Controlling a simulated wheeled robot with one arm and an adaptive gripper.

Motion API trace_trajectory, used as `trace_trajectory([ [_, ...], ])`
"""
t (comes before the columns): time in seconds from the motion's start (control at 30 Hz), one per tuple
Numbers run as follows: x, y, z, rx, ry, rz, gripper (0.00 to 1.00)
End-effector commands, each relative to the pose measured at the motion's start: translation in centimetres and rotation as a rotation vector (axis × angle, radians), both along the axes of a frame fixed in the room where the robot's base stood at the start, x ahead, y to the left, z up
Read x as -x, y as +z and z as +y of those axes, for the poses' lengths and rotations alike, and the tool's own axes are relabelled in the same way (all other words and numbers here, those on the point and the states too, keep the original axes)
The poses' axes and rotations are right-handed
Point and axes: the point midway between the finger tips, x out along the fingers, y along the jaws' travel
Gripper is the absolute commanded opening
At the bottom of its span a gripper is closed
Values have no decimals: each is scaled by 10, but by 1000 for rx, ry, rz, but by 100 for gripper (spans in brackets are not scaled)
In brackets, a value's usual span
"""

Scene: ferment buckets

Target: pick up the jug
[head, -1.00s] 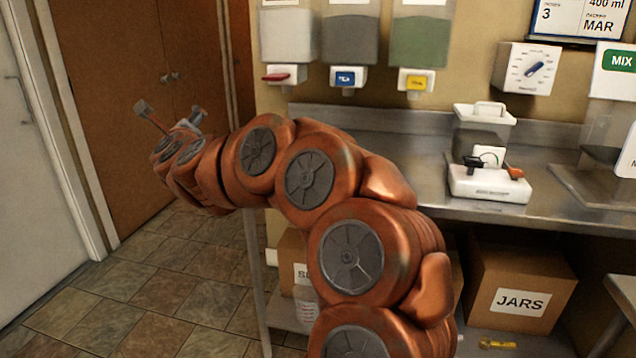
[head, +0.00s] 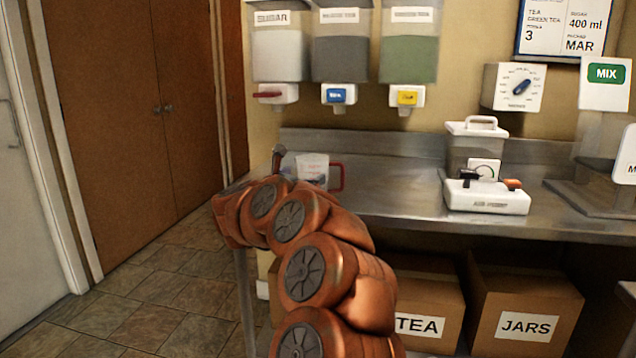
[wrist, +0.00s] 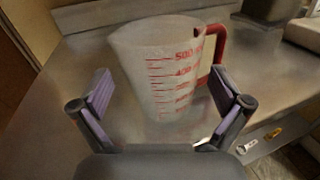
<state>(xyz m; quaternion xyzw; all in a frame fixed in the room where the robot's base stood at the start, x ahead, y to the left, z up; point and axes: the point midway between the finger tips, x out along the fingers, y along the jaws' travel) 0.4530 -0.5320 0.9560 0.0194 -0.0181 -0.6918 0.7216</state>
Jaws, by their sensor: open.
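The jug is a clear measuring jug with red markings and a red handle. In the wrist view the jug (wrist: 163,75) stands upright on the steel counter, just ahead of my gripper (wrist: 162,98), with its handle to the right. My gripper is open, with one finger at each side of the jug's near part; I cannot tell whether either touches it. In the head view the jug (head: 313,170) stands at the left end of the counter, partly hidden behind my arm. One finger of my gripper (head: 279,158) shows there, left of the jug.
The steel counter (head: 400,204) is bare between the jug and a white-based device (head: 487,200). Dispensers (head: 341,60) hang on the wall above the jug. Boxes marked TEA (head: 428,290) and JARS (head: 520,300) stand under the counter.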

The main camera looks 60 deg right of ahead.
Motion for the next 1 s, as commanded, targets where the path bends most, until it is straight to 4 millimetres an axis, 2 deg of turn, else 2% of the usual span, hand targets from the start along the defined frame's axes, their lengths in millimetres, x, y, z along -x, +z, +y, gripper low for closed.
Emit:
trace_trajectory([
  [0.4,1,0,-45,0,-2,2,100],
  [0.73,0,1,-49,1,1,1,100],
  [0.77,0,1,-49,0,1,1,99],
  [1.0,0,1,-49,0,1,1,74],
])
